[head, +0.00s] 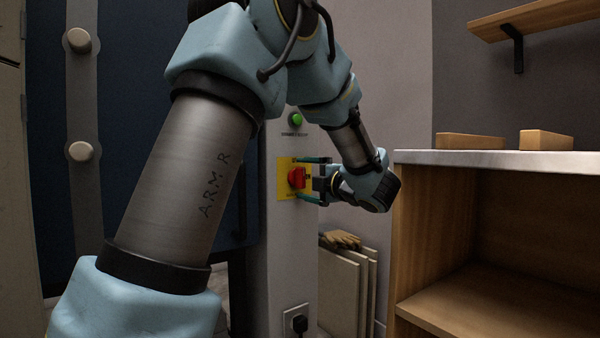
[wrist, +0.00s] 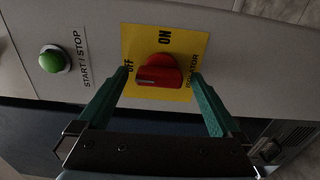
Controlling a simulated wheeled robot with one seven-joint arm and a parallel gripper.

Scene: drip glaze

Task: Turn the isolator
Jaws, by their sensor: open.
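The isolator is a red rotary knob (head: 297,178) on a yellow plate (head: 283,187), on the narrow grey face of a cabinet. In the wrist view the red knob (wrist: 160,72) sits on the yellow plate (wrist: 138,36), which is marked ON and OFF. The knob's raised grip bar points toward the OFF side. My gripper (head: 312,180) is at the plate with its green fingers apart. In the wrist view my gripper (wrist: 165,80) has one finger on each side of the knob, with gaps visible. How deep the fingertips reach is hard to tell.
A green START/STOP button (head: 296,119) is above the isolator; it also shows in the wrist view (wrist: 53,60). A wooden shelf unit (head: 430,240) stands close on the right of my wrist. Boards with gloves (head: 340,240) on top lean below. A plugged socket (head: 298,322) is low on the cabinet.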

